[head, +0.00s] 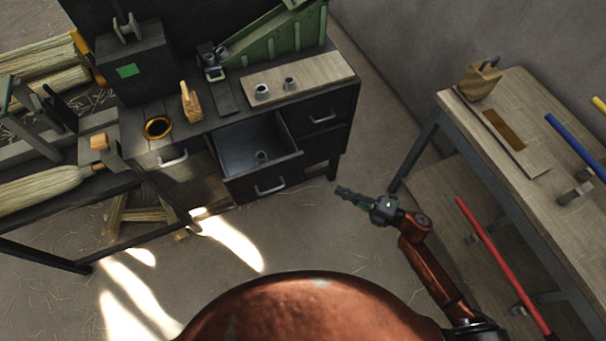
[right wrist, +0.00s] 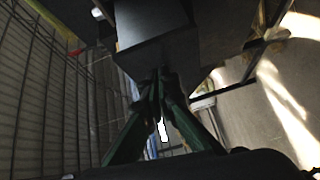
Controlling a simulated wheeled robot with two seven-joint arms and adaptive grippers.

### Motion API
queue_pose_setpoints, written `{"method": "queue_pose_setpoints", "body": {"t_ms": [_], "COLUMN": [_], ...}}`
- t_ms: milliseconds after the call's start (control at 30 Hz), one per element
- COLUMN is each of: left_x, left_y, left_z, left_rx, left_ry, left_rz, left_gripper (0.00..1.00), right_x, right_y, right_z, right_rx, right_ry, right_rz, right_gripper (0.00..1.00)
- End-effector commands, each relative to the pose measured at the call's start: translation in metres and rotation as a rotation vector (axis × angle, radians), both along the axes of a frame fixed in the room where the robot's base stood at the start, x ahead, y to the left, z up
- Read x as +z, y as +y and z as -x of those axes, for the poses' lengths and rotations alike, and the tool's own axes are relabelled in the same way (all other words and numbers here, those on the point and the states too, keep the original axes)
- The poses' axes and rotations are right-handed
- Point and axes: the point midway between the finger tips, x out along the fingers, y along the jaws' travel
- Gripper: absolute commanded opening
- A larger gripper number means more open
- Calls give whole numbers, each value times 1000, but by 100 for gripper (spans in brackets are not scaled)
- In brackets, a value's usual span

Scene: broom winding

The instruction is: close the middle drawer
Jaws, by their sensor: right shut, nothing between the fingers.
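The middle drawer (head: 232,148) of the dark cabinet is pulled out, and its open inside shows a small grey cup-like piece (head: 262,156). Its pale bar handle (head: 270,188) is on the front face. My right gripper (head: 342,190) is shut and empty, to the right of the drawer front and apart from it in the head view. In the right wrist view the closed fingertips (right wrist: 161,76) point toward a dark grey box-like face (right wrist: 155,52), probably the drawer; I cannot tell if they touch it. My left gripper is not in view.
The cabinet's right drawer (head: 322,116) looks shut. Tools, a green bin (head: 270,42) and small cups sit on the cabinet top. A wooden table (head: 530,130) stands at the right, with a red stick (head: 490,250) beside it. Floor is free before the cabinet.

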Motion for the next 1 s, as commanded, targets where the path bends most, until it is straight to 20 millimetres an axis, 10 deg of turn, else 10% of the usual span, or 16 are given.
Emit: {"method": "queue_pose_setpoints", "body": {"t_ms": [267,733,1000], "left_x": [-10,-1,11], "left_y": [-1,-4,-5], "left_z": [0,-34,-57], "left_rx": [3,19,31], "left_ry": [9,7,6], "left_rz": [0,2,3], "left_gripper": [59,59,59], "right_x": [13,12,11], "right_y": [32,111,121], "right_z": [12,-30,-62], "right_rx": [117,114,111], "right_ry": [-96,-93,-90], "right_rz": [37,35,37], "right_gripper": [0,0,0]}}
